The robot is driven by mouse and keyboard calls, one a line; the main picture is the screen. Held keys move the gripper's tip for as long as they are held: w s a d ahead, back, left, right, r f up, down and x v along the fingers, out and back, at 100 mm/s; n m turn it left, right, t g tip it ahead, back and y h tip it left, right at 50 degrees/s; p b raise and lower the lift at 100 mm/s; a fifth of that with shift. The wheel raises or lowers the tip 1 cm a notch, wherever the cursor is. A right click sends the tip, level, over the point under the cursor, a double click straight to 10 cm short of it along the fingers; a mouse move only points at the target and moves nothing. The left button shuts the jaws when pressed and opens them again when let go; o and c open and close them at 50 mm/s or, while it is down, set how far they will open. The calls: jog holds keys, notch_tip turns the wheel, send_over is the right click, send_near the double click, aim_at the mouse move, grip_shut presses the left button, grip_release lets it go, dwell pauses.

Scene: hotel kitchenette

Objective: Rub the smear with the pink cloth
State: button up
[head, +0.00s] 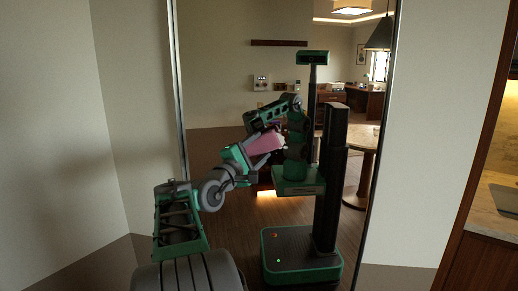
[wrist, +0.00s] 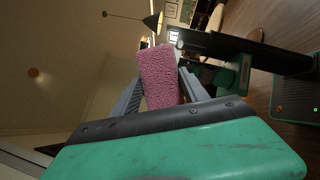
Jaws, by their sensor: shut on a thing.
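A pink cloth (head: 264,141) is at the end of my arm in the head view, in front of a tall mirror (head: 222,65). In the wrist view the cloth (wrist: 160,78) is a textured pink block between the two grey fingers of my gripper (wrist: 160,92). My gripper (head: 248,151) is shut on it. The cloth's far end points at the mirror; I cannot tell whether it touches the glass. I cannot make out a smear in either view; the cloth and arm hide part of the mirror.
The mirror has a dark frame (head: 382,150) and reflects my own body and a room with a round table and pendant lamp. Pale walls flank it. A counter with a sink (head: 505,200) is at the right edge.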

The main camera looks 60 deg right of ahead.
aim_at(272, 147)
jog(key=shift+w+d+p, duration=0.25)
jog(key=shift+d+p, duration=0.3)
jog(key=shift+d, duration=0.25)
